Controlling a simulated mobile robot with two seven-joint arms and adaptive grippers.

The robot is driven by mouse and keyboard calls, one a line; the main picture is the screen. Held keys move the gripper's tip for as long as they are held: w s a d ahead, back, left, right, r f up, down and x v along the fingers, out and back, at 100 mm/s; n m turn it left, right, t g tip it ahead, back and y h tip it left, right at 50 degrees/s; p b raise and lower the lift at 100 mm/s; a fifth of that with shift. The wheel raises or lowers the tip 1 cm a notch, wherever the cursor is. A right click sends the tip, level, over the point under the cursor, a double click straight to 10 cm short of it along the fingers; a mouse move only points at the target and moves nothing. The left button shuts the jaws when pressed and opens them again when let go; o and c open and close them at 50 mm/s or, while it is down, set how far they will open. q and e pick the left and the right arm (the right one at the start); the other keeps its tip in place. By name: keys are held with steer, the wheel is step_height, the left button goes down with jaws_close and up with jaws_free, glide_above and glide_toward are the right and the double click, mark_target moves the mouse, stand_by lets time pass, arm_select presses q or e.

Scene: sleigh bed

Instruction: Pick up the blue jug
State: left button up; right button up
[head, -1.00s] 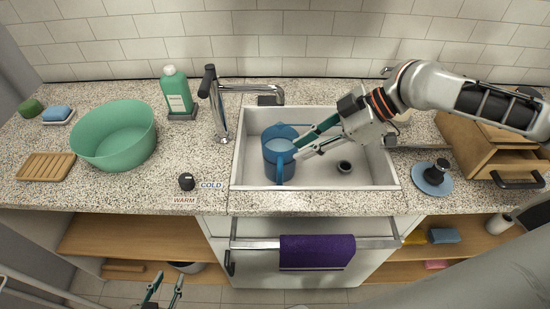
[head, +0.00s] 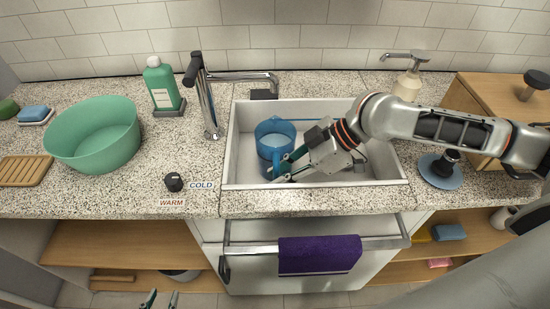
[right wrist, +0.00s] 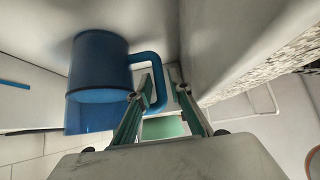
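The blue jug (head: 274,132) stands in the sink's left part; its translucent blue body and handle also show in the right wrist view (right wrist: 98,65). My right gripper (head: 282,168) is down in the sink at the jug's handle. In the right wrist view my right gripper (right wrist: 163,88) is open, with one finger on each side of the handle's outer bar. A gap shows between the handle and the right finger; contact at the left finger is unclear. My left gripper (head: 160,298) is at the bottom edge, open and empty, far from the jug.
The sink's (head: 400,170) walls surround the jug. The faucet (head: 208,105) stands at the sink's left, its spout reaching over the back rim. A purple towel (head: 318,255) hangs in front.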

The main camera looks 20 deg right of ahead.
steer(key=shift+w+a+f, duration=0.1)
steer(key=shift+a+f, duration=0.3)
steer(key=shift+f, duration=0.05)
arm_select(q)
steer(key=shift+s, duration=0.1)
arm_select(e)
jaws_close()
arm_select(q)
steer(key=shift+s+f, duration=0.25)
arm_select(e)
steer(key=shift+r, duration=0.15)
steer(key=shift+r, duration=0.15)
